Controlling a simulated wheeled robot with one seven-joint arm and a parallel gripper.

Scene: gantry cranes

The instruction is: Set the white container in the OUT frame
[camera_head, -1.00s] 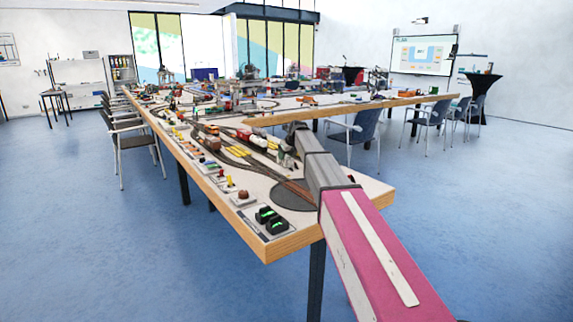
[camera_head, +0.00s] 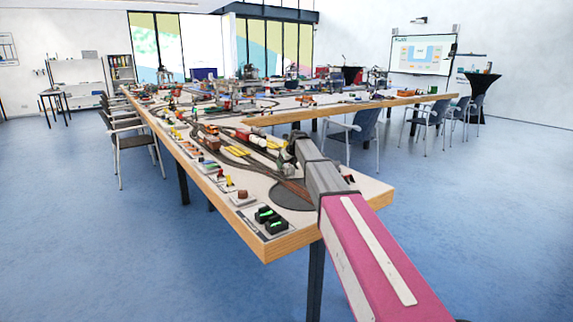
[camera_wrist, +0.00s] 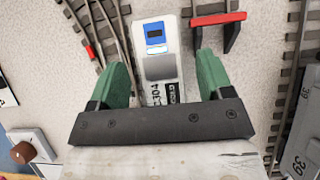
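My gripper (camera_wrist: 162,72) is open, its two green fingers spread apart over the layout in the wrist view. Between and beyond the fingers lies a narrow white unit (camera_wrist: 172,72) with a blue-framed dark screen, a grey part and dark lettering. I cannot tell whether the fingers are level with it or above it. I see nothing gripped. I cannot pick out the white container or the OUT frame for sure in either view. In the head view my arm reaches over the near end of the layout and hides my gripper.
Tracks run on both sides in the wrist view, with a red bracket (camera_wrist: 218,18) at upper right and a grey plate marked 39 (camera_wrist: 303,140) at lower right. In the head view the layout table (camera_head: 283,248) holds trains and control boxes (camera_head: 270,219). Chairs (camera_head: 357,130) stand around it.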

